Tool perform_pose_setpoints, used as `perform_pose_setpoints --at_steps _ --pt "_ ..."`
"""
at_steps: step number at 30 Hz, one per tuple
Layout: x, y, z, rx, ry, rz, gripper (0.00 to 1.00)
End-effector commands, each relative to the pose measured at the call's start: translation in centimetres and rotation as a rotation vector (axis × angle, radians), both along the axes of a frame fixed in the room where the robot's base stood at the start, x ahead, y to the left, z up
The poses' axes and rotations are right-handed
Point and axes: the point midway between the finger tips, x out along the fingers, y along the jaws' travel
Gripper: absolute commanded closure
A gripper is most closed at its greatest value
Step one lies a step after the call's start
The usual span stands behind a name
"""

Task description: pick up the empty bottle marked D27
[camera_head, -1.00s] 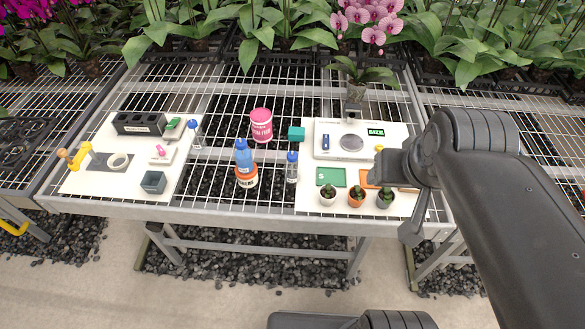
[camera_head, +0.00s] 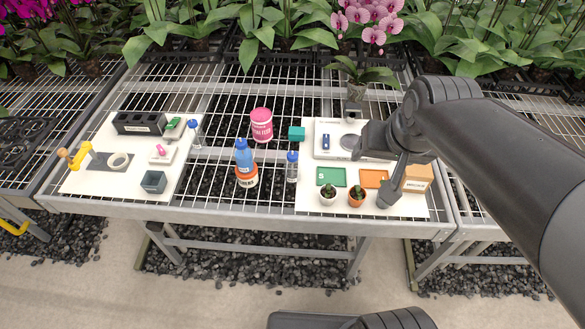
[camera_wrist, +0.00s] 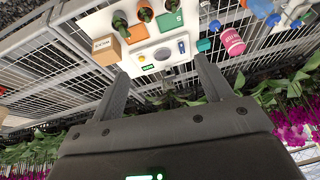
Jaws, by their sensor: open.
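Two small clear bottles with blue caps stand on the bench. One bottle (camera_head: 292,168) is near the middle, beside the right white board; the other bottle (camera_head: 195,134) is by the left board. Their markings are too small to read, so I cannot tell which is D27. A larger blue-topped bottle (camera_head: 243,152) stands between them, in or behind an orange-and-white container (camera_head: 247,179). My gripper is over the right board, to the right of all the bottles. In the wrist view my gripper (camera_wrist: 163,78) has its two fingers spread, with nothing between them.
The right board (camera_head: 310,200) holds a scale (camera_head: 323,153), green (camera_head: 331,177) and orange trays, small potted plants and a cardboard box (camera_head: 417,179). A pink tub (camera_head: 261,126) and teal block (camera_head: 296,133) stand behind. An orchid rises at the back right.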

Motion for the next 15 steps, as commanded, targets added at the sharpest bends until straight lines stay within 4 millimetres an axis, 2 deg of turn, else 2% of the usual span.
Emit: perform_pose_setpoints --at_steps 1,6,15 --pt "1.3 0.7 -0.7 0.011 0.020 0.000 0.28" --pt "5.5 3.1 -3.0 0.036 0.060 -0.030 0.28" --pt "11.7 8.5 -8.6 0.021 0.105 -0.086 0.28"
